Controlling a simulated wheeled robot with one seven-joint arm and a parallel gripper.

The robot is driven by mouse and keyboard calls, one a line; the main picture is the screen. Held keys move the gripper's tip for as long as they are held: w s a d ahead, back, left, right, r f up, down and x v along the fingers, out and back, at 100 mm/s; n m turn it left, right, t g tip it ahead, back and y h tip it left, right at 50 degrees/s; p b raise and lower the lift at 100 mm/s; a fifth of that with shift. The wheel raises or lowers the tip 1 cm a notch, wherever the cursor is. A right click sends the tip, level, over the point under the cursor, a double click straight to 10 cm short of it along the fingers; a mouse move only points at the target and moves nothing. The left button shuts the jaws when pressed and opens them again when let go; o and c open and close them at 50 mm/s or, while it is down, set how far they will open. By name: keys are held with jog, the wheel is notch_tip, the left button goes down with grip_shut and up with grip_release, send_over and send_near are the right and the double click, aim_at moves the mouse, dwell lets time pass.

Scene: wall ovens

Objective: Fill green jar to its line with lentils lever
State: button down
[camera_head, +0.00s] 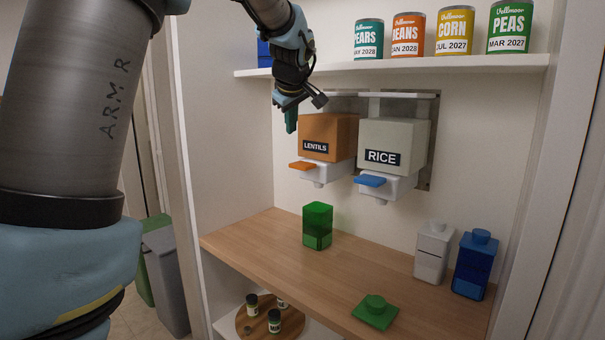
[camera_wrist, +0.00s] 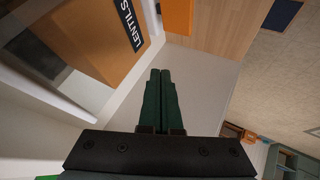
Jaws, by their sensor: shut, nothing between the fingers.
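The green jar (camera_head: 317,224) stands upright and open on the wooden counter, below the lentils dispenser in the picture. I cannot tell whether anything is inside it. The lentils dispenser (camera_head: 328,135) is an orange box with a white spout and an orange lever (camera_head: 302,165). An orange piece that looks like this lever (camera_wrist: 177,14) shows at the top of the wrist view. My gripper (camera_head: 291,121) is shut and empty, its green fingers pointing down, above and left of the lever. Its fingertips (camera_wrist: 160,73) meet in the wrist view. A green lid (camera_head: 376,311) lies on the counter.
The rice dispenser (camera_head: 391,145) with a blue lever (camera_head: 370,181) hangs right of the lentils one. A white jar (camera_head: 433,252) and a blue jar (camera_head: 475,264) stand at the counter's right. Cans stand on the shelf (camera_head: 400,67) above. The counter's middle is clear.

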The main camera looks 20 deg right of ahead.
jog(key=d+r, duration=0.2)
jog(key=d, duration=0.1)
jog(key=shift+s+d+r+n+t, duration=0.1)
jog(key=shift+s+d+n+t, duration=0.05)
jog(key=shift+n+t, duration=0.2)
jog(key=b, duration=0.5)
send_over(303, 162)
jog(key=s, duration=0.3)
jog(key=f, duration=0.7)
jog(key=shift+a+f, duration=0.35)
jog(key=shift+a, duration=0.05)
jog(key=shift+f+b, duration=0.6)
jog(key=shift+b, duration=0.05)
jog(key=shift+f, duration=0.15)
jog(key=shift+f+b, duration=0.3)
jog(key=shift+b, duration=0.3)
